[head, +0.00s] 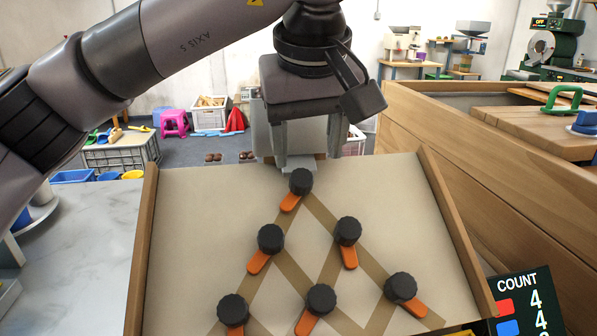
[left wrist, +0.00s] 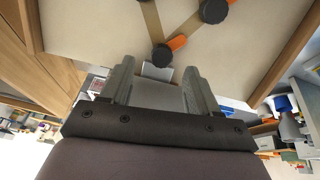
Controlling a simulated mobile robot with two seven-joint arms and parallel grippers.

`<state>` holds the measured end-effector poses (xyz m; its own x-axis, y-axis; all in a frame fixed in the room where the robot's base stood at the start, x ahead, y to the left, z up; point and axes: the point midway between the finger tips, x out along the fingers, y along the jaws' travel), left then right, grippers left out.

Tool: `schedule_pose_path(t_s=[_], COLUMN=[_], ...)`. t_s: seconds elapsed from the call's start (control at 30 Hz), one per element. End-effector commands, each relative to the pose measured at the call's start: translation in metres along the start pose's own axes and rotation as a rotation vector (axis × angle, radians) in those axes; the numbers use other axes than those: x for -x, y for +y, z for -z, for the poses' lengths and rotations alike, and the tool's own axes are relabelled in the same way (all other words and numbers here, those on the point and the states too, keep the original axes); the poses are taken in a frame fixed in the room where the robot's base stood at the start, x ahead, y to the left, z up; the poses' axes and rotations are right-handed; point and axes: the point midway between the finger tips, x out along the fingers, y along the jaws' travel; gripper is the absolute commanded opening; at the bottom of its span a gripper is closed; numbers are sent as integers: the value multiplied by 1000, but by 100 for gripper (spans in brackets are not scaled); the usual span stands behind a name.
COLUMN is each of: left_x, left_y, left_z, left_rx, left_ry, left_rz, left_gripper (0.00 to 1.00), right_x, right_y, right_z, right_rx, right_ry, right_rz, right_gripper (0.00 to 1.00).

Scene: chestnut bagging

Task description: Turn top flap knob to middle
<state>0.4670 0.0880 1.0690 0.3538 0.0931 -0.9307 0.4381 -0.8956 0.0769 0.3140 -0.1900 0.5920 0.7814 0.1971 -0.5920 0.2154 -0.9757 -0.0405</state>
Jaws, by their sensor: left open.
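The top flap knob (head: 300,181) is a black ribbed knob near the top edge of the tilted beige board (head: 195,215). Its orange flap (head: 290,202) points down and to the left in the head view. The knob also shows in the left wrist view (left wrist: 162,55), with its orange flap (left wrist: 177,42) beside it. My left gripper (head: 311,158) is open and empty, just beyond the board's top edge and behind the knob. In the left wrist view its two fingers (left wrist: 158,82) are spread apart, with the knob ahead of the gap. My right gripper is not in view.
Several more black knobs with orange flaps, such as this one (head: 270,238), sit lower on the board among brown strips. Wooden side rails (head: 143,245) edge the board. A wooden bin (head: 480,170) stands at the right, and a COUNT display (head: 520,305) at the lower right.

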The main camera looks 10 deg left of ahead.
Motion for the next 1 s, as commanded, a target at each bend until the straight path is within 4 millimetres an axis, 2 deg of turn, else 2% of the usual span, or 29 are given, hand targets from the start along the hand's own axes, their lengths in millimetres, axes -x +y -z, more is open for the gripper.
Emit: schedule_pose_path(t_s=[0.13,0.5,0.63,0.9,0.97,1.0], left_x=[-6,-59,-66,-67,-67,-67], left_y=[-4,-5,-5,-5,-5,-5], left_z=[5,6,6,6,6,6], left_rx=[0,0,0,0,0,0], left_ry=[29,25,25,26,25,25], left_rz=[19,17,15,14,14,14], left_gripper=[61,61,61,61,41,28], right_x=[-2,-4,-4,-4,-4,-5], right_y=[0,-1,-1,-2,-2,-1], right_z=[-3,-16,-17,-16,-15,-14], right_rx=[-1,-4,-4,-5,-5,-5], right_ry=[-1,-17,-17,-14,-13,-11], right_rz=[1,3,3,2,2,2], right_gripper=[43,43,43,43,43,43])
